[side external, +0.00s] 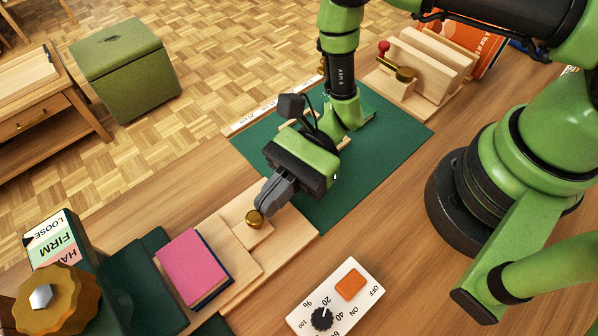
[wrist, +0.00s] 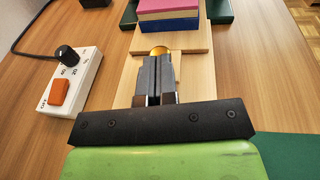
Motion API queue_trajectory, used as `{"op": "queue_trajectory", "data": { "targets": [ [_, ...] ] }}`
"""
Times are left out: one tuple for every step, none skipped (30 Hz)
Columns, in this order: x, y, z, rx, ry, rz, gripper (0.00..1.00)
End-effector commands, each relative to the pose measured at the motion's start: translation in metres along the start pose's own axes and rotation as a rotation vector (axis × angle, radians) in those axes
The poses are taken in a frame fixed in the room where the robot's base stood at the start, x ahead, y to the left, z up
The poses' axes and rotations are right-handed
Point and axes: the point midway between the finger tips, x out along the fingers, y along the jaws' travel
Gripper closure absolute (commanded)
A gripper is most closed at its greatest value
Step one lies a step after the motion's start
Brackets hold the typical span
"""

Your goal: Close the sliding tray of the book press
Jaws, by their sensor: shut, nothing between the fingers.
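The book press (side external: 90,245) is dark green, at the lower left of the side view, with a gold knob (side external: 45,300) beside a LOOSE/FIRM label. Its pale wooden sliding tray (side external: 232,252) extends out from the press toward my gripper. A pink book (side external: 193,266) on a dark blue one lies on the tray; the stack also shows in the wrist view (wrist: 168,12). A small brass knob (side external: 255,219) is at the tray's near end. My gripper (side external: 264,208) is shut and empty, its fingertips right at the brass knob (wrist: 160,50); contact cannot be told.
A white control box (side external: 336,296) with an orange switch stands beside the tray. A green mat (side external: 385,165) lies under my arm. A wooden rack (side external: 425,70) with a red-tipped lever stands at the back. Bare table lies between mat and box.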

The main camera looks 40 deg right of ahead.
Motion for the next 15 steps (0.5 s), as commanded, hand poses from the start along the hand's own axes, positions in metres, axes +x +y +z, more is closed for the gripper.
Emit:
{"op": "queue_trajectory", "data": {
  "targets": [
    [0.000, 0.000, 0.000, 0.000, 0.000, 0.000, 1.00],
    [0.000, 0.000, 0.000, 0.000, 0.000, 0.000, 1.00],
    [-0.001, 0.000, 0.000, 0.000, 0.000, 0.000, 1.00],
    [-0.001, 0.000, 0.000, 0.000, 0.000, -0.001, 1.00],
    [-0.003, 0.000, 0.000, 0.000, 0.000, -0.001, 1.00],
    [-0.005, -0.001, 0.000, 0.001, 0.000, -0.003, 1.00],
    [-0.008, -0.001, 0.000, 0.001, 0.001, -0.004, 1.00],
    [-0.012, -0.001, 0.000, 0.001, 0.001, -0.005, 1.00],
    [-0.018, -0.001, 0.000, 0.002, 0.001, -0.006, 1.00],
    [-0.023, -0.001, 0.000, 0.002, 0.000, -0.007, 1.00],
    [-0.029, -0.001, 0.000, 0.002, 0.000, -0.008, 1.00],
    [-0.036, -0.002, 0.000, 0.001, 0.000, -0.009, 1.00],
    [-0.042, -0.002, 0.000, 0.001, 0.000, -0.008, 1.00],
    [-0.048, -0.002, 0.000, 0.002, 0.000, -0.009, 1.00],
    [-0.056, -0.001, 0.000, 0.002, 0.000, -0.009, 1.00]
  ]
}}
